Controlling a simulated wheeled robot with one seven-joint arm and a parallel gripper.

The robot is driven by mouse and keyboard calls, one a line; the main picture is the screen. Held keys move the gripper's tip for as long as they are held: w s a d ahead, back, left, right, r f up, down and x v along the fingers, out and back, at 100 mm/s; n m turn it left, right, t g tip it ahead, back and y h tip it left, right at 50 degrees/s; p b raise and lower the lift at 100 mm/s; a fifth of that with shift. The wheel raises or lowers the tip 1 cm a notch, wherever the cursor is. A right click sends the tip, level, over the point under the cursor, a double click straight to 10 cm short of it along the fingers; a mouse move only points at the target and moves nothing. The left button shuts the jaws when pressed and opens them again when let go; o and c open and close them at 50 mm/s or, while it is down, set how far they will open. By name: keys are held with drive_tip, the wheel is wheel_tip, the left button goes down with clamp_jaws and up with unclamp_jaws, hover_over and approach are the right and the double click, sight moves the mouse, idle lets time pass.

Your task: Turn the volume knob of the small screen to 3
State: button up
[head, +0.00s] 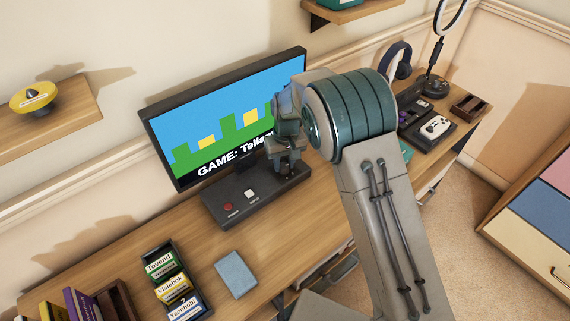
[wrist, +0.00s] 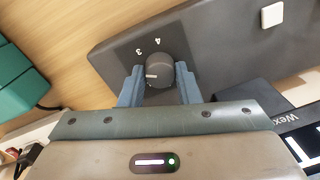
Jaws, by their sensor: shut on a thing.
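The volume knob (wrist: 158,70) is a dark round knob on a dark panel (wrist: 215,45), seen in the wrist view. A short white line on the knob points to the left in that view. The digits 3 (wrist: 139,50) and 4 (wrist: 158,41) are printed beyond its far side, and the line is at neither of them. My gripper (wrist: 160,88) has a blue-grey finger on each side of the knob and is shut on it. In the head view my gripper (head: 287,160) is at the right end of the monitor's dark base (head: 218,203), hiding the knob.
The monitor (head: 220,110) with a game picture stands behind the base. The base carries a red button (head: 228,207) and a white button (head: 250,194). A blue-grey box (head: 235,275) and a rack of cartridges (head: 172,285) lie on the desk in front. A gamepad (head: 436,127) is at right.

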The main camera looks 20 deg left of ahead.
sight(286, 166)
drive_tip(key=m+b, duration=0.1)
drive_tip(key=m, duration=0.4)
drive_tip(key=shift+s+m, duration=0.15)
drive_tip(key=shift+m, duration=0.15)
idle(0.5)
drive_tip(key=o, duration=1)
drive_tip(key=shift+c, duration=0.2)
drive_tip(key=shift+r, duration=0.5)
wheel_tip(286, 166, up, 13)
drive_tip(key=shift+d+b, duration=0.25)
drive_tip(key=shift+b, duration=0.1)
drive_tip(key=shift+f, duration=0.1)
